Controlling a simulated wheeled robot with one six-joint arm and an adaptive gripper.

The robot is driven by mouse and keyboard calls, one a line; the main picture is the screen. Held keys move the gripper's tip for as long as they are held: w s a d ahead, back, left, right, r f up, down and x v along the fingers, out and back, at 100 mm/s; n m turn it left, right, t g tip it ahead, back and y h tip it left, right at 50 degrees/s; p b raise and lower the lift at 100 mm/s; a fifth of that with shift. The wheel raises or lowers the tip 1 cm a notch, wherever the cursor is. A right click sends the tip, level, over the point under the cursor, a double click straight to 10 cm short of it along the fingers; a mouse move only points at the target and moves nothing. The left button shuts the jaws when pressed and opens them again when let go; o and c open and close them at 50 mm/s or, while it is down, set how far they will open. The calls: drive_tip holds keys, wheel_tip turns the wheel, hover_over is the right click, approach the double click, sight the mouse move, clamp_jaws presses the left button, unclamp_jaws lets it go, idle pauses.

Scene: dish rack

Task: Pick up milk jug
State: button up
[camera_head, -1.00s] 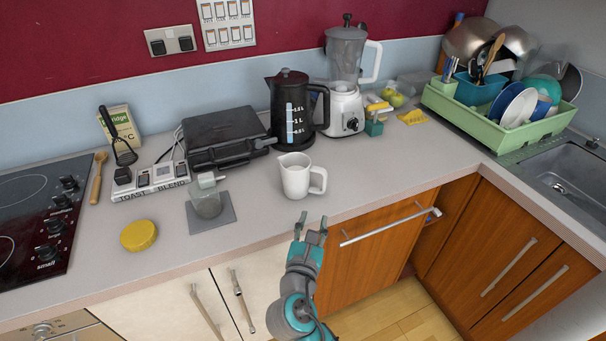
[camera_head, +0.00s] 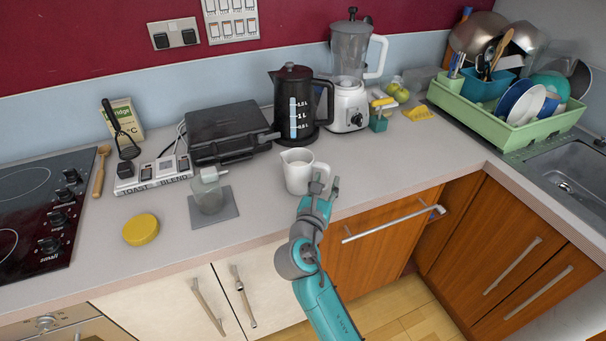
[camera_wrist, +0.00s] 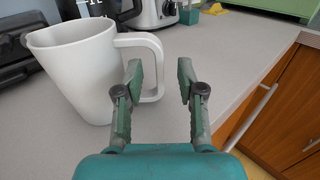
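The white milk jug (camera_head: 297,171) stands upright on the grey counter near its front edge, its spout to the left and its handle to the right. In the wrist view the jug (camera_wrist: 77,70) fills the left side, and its handle reaches toward the left finger. My gripper (camera_head: 326,186) is at the handle side of the jug, at the counter's front edge.
A black kettle (camera_head: 293,106) and a blender (camera_head: 349,104) stand behind the jug. The counter (camera_head: 400,160) right of the jug is clear. A green dish rack (camera_head: 478,119) is far right.

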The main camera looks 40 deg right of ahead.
sight(327, 177)
drive_tip(key=shift+x, duration=1.5)
clamp_jaws()
drive_tip(key=shift+r, duration=0.15)
